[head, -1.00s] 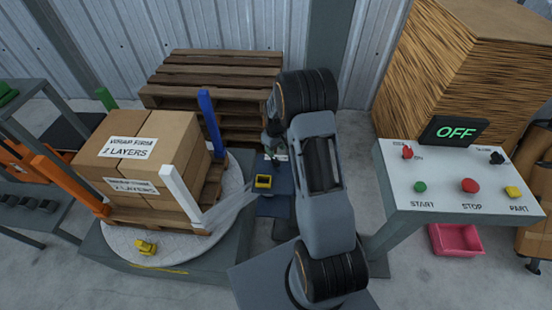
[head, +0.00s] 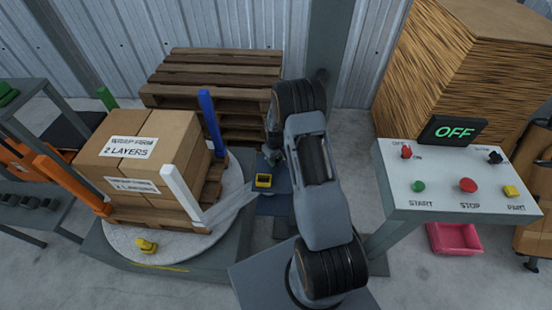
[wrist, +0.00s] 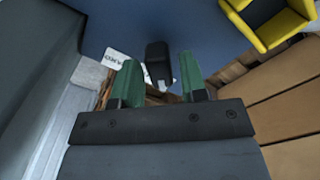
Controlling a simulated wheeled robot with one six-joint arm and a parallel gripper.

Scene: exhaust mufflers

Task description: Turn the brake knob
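The brake knob (wrist: 158,62) shows in the wrist view as a black handle with a light mark on its near end, set on a dark blue panel (wrist: 150,22). A white label (wrist: 114,58), only partly readable, lies just left of it. My gripper (wrist: 159,76) has two green fingers spread apart, with the knob seen between their tips. Gaps show on both sides of the knob, and I cannot tell how deep the fingers reach around it. In the head view my arm hides the knob, while the blue panel (head: 272,204) shows beside the arm.
A yellow-framed part (head: 263,181) sits on the blue panel, close to the gripper. Left is a turntable (head: 118,240) with a pallet of boxes (head: 140,160) and upright posts. Right is a control console (head: 450,190) reading OFF. Wooden pallets (head: 215,75) stand behind.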

